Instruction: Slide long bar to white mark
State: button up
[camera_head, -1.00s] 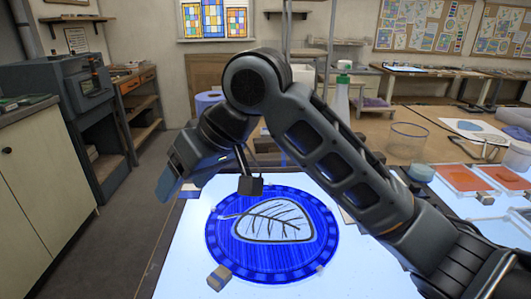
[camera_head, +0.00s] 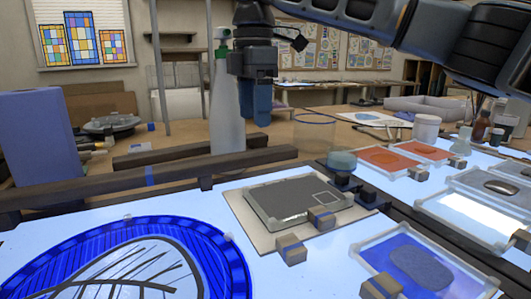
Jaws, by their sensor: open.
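A long dark-brown wooden bar (camera_head: 100,185) lies across the far edge of the lit table, from the left picture edge to about the middle. A band of blue tape wraps it, and a small foot shows below it. My gripper (camera_head: 256,122) hangs above and behind the bar's right end, with blue fingers pointing down. It is open and holds nothing; the fingers look close together from this side. I cannot make out a clear white mark on or beside the bar.
A green-capped spray bottle (camera_head: 226,115) stands just left of my gripper. A shorter dark bar (camera_head: 190,152) lies behind the long one. The blue round glass panel (camera_head: 228,262) is front left. Paint trays (camera_head: 390,160) and small wooden blocks (camera_head: 291,250) are at right.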

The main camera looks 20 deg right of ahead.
aim_at(255, 152)
notch_tip(255, 152, down, 8)
jog(key=shift+r+b, duration=0.25)
jog(key=shift+b, duration=0.2)
grip_shut()
dwell(0.5)
